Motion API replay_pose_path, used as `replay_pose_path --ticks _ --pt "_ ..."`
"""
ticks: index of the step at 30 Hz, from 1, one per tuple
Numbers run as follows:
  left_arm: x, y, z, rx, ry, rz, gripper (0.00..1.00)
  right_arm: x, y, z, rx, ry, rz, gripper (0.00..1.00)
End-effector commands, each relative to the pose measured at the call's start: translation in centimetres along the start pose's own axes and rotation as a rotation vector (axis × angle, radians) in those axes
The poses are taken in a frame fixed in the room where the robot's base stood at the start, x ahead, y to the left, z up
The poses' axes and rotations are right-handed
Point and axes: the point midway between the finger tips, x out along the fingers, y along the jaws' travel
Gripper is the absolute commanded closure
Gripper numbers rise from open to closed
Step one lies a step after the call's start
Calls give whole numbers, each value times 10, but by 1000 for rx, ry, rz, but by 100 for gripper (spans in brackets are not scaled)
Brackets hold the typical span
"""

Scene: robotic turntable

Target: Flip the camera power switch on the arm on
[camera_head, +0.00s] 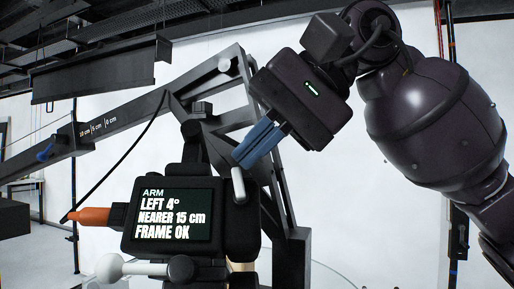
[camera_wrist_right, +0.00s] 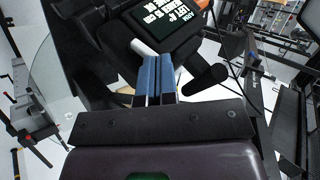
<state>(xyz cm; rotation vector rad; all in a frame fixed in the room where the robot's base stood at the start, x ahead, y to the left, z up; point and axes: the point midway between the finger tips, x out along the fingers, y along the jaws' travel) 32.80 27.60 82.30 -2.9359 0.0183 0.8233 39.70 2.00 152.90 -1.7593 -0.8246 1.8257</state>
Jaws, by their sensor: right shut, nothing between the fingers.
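The arm's black control box (camera_head: 245,248) fills the lower middle of the head view. Its screen (camera_head: 172,214) reads "ARM LEFT 4°, NEARER 15 cm, FRAME OK". A short pale lever (camera_head: 238,185), which looks like the power switch, stands at the box's upper right edge. It also shows in the wrist view (camera_wrist_right: 144,47), just left of the fingertips. My right gripper (camera_head: 240,157) is shut and empty, its blue fingers pointing down-left with their tips close above the lever. I cannot tell whether they touch. My left gripper is not in view.
An orange-tipped handle (camera_head: 88,216) sticks out left of the box. A white ball knob (camera_head: 108,268) is at its lower left. The long dark arm beam (camera_head: 120,122), with cm marks, runs behind to the left. A black cylindrical handle (camera_wrist_right: 206,79) lies right of my fingers.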

Motion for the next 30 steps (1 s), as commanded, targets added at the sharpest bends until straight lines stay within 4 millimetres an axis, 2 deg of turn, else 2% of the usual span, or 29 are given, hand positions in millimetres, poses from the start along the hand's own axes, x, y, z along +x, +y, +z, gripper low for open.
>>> replay_pose_path --ticks 30 --pt "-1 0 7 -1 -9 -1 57 3 -5 0 -1 0 0 100"
